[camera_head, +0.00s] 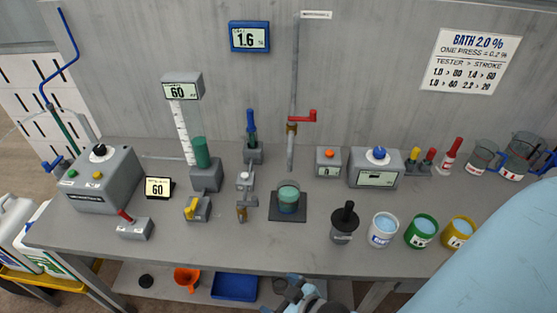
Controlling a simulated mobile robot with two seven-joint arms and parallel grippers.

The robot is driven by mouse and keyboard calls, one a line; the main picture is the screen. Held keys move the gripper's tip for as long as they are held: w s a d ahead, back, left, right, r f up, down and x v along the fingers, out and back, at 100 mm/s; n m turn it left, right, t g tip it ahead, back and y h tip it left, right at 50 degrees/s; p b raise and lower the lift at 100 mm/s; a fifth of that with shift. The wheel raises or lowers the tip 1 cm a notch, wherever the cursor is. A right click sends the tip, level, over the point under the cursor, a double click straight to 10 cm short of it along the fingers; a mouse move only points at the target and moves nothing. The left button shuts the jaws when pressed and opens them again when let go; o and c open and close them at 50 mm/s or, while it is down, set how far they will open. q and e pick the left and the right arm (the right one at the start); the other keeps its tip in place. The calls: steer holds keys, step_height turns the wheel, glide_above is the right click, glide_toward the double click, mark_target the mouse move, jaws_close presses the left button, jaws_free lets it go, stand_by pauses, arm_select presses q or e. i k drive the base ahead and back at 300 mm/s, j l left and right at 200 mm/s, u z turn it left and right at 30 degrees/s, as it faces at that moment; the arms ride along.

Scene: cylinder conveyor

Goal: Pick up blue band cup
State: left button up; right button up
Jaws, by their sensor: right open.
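A white cup with a blue label band (383,231) stands upright on the bench, right of centre, with pale blue contents. A green cup (421,233) and a yellow cup (457,234) stand in a row to its right. My right gripper (292,292) shows at the bottom centre, below and left of the white cup, in front of the bench edge. It is open and apart from the cups. My left gripper is not in view.
A dark pot with a black knob (343,226) stands close left of the white cup. A beaker of green liquid (289,198) sits on a dark plate under a pipe with a red-handled tap (301,116). My light blue arm covers the bench's right front.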

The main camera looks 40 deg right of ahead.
mark_target(288, 190)
steer(key=z, duration=1.15)
steer(key=k+j+z, duration=0.15)
steer(key=j, duration=1.05)
steer(key=i, duration=0.1)
